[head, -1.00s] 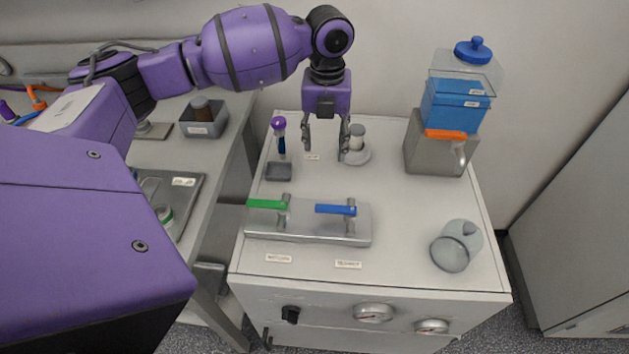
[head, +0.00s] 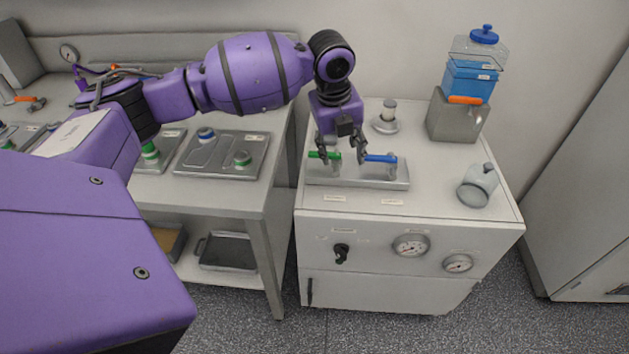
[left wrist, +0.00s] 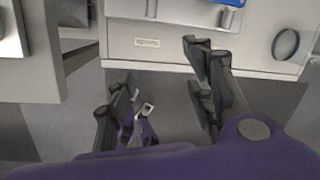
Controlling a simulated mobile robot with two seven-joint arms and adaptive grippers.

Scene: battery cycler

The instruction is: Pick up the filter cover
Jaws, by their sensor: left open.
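The filter cover is most likely the clear grey bell-shaped piece with a small knob (head: 477,186), lying tilted near the front right of the white cabinet top. A dark ring at the right edge of the left wrist view looks like its rim (left wrist: 287,45). My left gripper (head: 342,152) is open and empty, pointing down over the valve block, well left of the cover. Its two fingers also show apart in the left wrist view (left wrist: 163,85). My right gripper is not in view.
The valve block (head: 350,176) carries a green handle (head: 324,155) and a blue handle (head: 379,158). A blue tank on a grey stand (head: 455,118) is at the back right. Cabinet top between block and cover is clear.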

